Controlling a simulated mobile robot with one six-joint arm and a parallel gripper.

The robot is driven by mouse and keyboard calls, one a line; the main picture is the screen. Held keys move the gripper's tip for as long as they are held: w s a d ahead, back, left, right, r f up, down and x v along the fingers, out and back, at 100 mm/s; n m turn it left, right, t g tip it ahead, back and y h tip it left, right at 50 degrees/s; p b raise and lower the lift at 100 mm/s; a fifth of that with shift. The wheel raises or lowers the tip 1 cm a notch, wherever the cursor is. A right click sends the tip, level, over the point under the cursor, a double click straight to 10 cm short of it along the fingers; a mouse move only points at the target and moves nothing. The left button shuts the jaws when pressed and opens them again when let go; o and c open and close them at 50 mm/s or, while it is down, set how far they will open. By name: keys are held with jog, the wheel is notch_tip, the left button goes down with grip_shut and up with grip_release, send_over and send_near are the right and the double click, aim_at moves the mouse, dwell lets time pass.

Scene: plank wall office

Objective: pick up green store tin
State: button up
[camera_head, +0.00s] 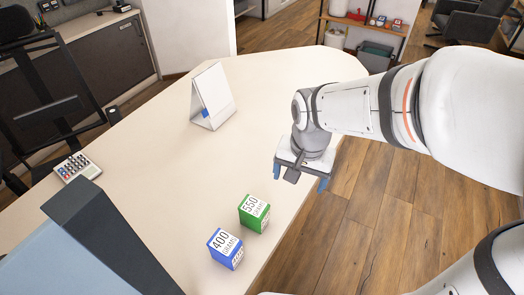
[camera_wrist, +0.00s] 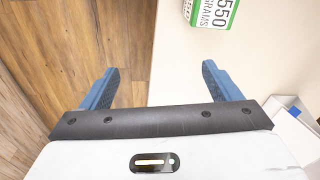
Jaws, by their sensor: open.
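The green tin (camera_head: 254,213) stands on the cream table (camera_head: 165,150) near its right edge, with a white label reading 550 grams. It also shows at the top of the wrist view (camera_wrist: 212,12), partly cut off by the frame. My gripper (camera_head: 302,178) is above the table's right edge, behind and to the right of the tin in the head view. In the wrist view its blue fingers (camera_wrist: 161,84) are wide apart, with nothing between them. The tin lies beyond the fingertips, apart from them.
A blue tin (camera_head: 226,249) marked 400 grams stands just in front of the green one. A white desk calendar (camera_head: 212,97) stands farther back. A calculator (camera_head: 77,167) and a dark monitor (camera_head: 95,235) are at the left. The table's middle is clear.

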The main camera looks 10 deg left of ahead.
aim_at(254, 212)
jog(key=shift+o, duration=0.6)
jog(key=shift+m+g, duration=0.6)
jog(key=shift+m, duration=0.2)
jog(key=a+f+b, duration=0.3)
jog(key=a+f, duration=0.7)
jog(key=shift+a+f, duration=0.1)
jog(key=shift+a, duration=0.1)
notch_tip(254, 212, down, 8)
jog(key=shift+w+a+r+b, duration=0.1)
jog(key=shift+w+b, duration=0.05)
jog(key=shift+b, duration=0.2)
jog(key=c, duration=1.5)
